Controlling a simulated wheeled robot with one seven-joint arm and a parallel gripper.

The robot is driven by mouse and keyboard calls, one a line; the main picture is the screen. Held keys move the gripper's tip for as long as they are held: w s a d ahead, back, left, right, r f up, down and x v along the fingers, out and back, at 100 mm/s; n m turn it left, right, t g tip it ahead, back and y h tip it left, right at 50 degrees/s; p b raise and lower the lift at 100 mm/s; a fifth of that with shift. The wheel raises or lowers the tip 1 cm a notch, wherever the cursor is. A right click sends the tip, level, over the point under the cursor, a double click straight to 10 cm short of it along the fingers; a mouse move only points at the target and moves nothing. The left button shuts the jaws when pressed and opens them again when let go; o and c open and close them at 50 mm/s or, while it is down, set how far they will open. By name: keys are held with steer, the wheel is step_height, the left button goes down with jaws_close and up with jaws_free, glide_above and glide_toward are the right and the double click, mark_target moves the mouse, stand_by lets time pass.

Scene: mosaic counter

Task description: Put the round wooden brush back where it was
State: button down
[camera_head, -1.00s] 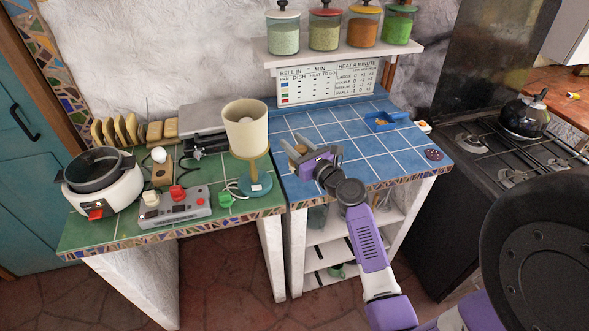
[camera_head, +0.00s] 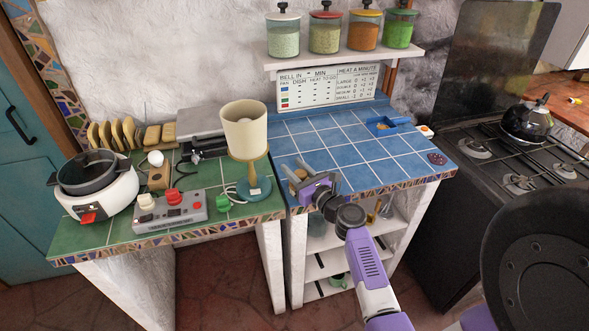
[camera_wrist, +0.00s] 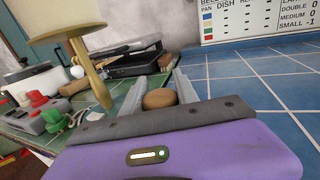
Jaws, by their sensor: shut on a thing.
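My gripper (camera_head: 297,171) is at the left front part of the blue-tiled counter (camera_head: 345,157), beside the lamp. It is shut on the round wooden brush (camera_wrist: 160,98), whose brown rounded top shows between the two grey fingers in the wrist view. In the head view the brush (camera_head: 301,174) is small and partly hidden by the fingers. I cannot tell whether the brush touches the tiles.
A lamp with a cream shade (camera_head: 244,127) stands close to the left of my gripper. A grey box with red knobs (camera_head: 172,213) and a white cooker (camera_head: 96,195) are on the green counter. A blue tray (camera_head: 385,126) lies at the back right. The middle blue tiles are clear.

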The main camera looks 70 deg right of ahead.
steer(key=c, duration=0.9)
jaws_free()
steer(key=b+v, duration=0.2)
steer(key=v, duration=1)
steer(key=s+a+f+n+g+y, duration=0.15)
steer(key=a+f+n, duration=0.25)
steer(key=a+n, duration=0.5)
steer(key=s+a+f+n+g+y, duration=0.1)
steer(key=s+a+f+n+y, duration=0.15)
steer(key=a+n, duration=0.7)
steer(key=s+a+r+n+y, duration=0.2)
steer(key=s+a+r+n, duration=0.1)
steer(key=a+n, duration=0.3)
steer(key=s+a+r+n+t+y, duration=0.1)
steer(key=s+a+r+n, duration=0.2)
steer(key=a+n, duration=0.3)
steer(key=s+a+r+n+t+y, duration=0.1)
steer(key=a+r+n, duration=0.4)
steer(key=n, duration=0.7)
steer(key=shift+s+a+r+y, duration=0.15)
steer(key=shift+s+y, duration=0.1)
steer(key=shift+s, duration=0.2)
steer(key=shift+s+a+r+y, duration=0.1)
steer(key=shift+s+a+y, duration=0.15)
steer(key=shift+s, duration=0.2)
steer(key=shift+s+a+r+y, duration=0.1)
steer(key=shift+s+y, duration=0.2)
steer(key=shift+s, duration=0.2)
